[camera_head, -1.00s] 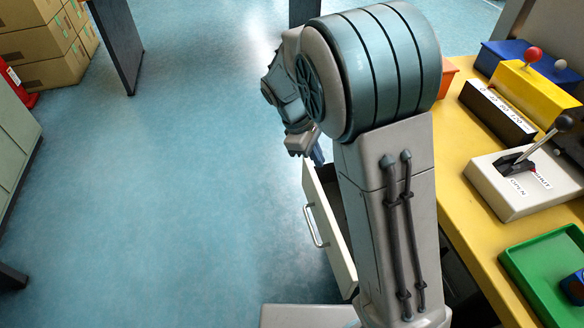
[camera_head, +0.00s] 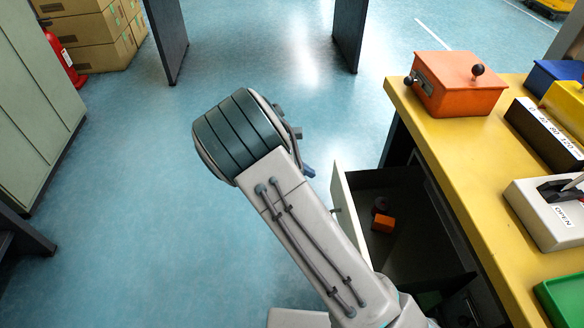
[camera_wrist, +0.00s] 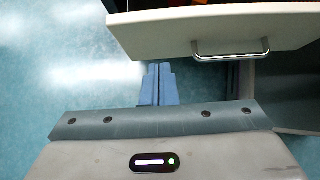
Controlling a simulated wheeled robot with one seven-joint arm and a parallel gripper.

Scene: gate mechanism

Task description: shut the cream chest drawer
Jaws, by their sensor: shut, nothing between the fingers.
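The cream chest drawer (camera_head: 346,208) stands pulled out from under the yellow bench in the head view. Its dark inside holds an orange block (camera_head: 383,223) and a small dark round thing. In the wrist view its cream front (camera_wrist: 215,30) spans the top, with a metal bar handle (camera_wrist: 230,55). My gripper (camera_wrist: 159,70) is shut and empty, its blue fingertips just below the lower left part of the drawer front in that picture. I cannot tell whether they touch it. In the head view my arm hides most of the gripper; a blue fingertip (camera_head: 308,171) shows left of the drawer.
The yellow bench (camera_head: 430,135) on the right carries an orange box (camera_head: 457,83) with knobs, a white lever box (camera_head: 550,212) and a green tray (camera_head: 563,296). A green cabinet (camera_head: 35,90) stands at left. The blue floor between is clear.

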